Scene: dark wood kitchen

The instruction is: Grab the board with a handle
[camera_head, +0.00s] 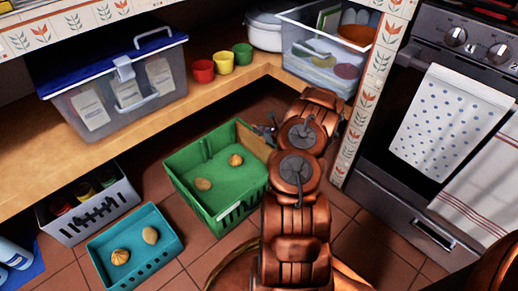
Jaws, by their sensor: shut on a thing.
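A light brown wooden board (254,141) stands on edge at the back right inside the green crate (184,188). Its right part is hidden behind my arm, and I cannot make out its handle. My gripper (265,131) is at the board's upper edge, at the crate's back right corner, and is shut on the board. The fingers are small and partly hidden by my arm's links.
Two roundish items lie in the green crate. A teal basket (171,258) and a grey basket (128,204) stand left on the tiles. A shelf (210,98) holds clear bins and three cups. The oven (400,195) stands close on the right.

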